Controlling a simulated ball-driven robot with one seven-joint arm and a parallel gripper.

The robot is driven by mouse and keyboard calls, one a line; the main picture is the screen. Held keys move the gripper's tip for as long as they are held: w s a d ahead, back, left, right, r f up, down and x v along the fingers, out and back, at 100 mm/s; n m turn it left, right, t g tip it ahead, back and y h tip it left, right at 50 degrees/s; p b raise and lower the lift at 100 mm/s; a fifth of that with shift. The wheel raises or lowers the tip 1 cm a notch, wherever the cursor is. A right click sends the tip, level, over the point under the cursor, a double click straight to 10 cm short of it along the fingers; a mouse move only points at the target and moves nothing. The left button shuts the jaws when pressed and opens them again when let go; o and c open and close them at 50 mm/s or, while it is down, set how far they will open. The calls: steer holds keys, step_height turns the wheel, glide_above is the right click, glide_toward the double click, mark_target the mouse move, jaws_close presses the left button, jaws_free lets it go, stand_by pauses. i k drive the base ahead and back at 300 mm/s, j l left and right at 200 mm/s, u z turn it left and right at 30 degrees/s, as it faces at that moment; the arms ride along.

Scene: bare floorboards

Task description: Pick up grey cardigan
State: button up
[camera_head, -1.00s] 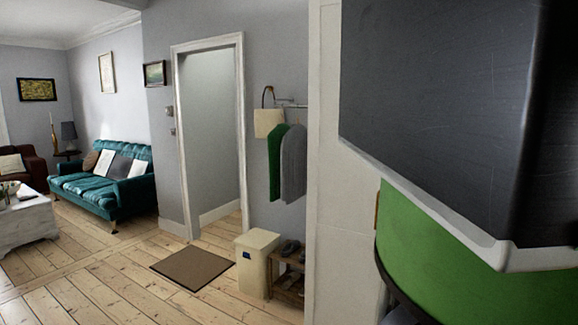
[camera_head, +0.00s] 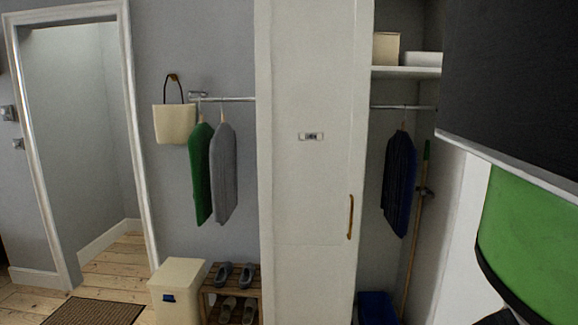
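The grey cardigan (camera_head: 223,175) hangs on a hanger from a wall rail (camera_head: 225,99), left of a tall white cabinet door. A green garment (camera_head: 202,175) hangs directly to its left, partly overlapping or very close. My gripper is not visible in this view, so its state is not shown. A large dark panel and a green curved surface fill the right edge of the view; I cannot tell what they belong to.
A cream bag (camera_head: 174,124) hangs left of the garments. Below stand a cream bin (camera_head: 178,292) and a wooden shoe rack (camera_head: 232,282) with shoes. The white cabinet door (camera_head: 308,200) is beside an open closet with dark clothes (camera_head: 400,182) and a broom. A doormat (camera_head: 95,312) lies lower left.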

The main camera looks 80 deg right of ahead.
mark_target(223, 150)
steer(key=i+l+z, duration=0.15)
steer(key=z, duration=0.3)
steer(key=i+z, duration=0.65)
steer(key=z, duration=0.25)
steer(key=i+j+z, duration=0.15)
steer(key=i+z, duration=0.15)
steer(key=z, duration=0.15)
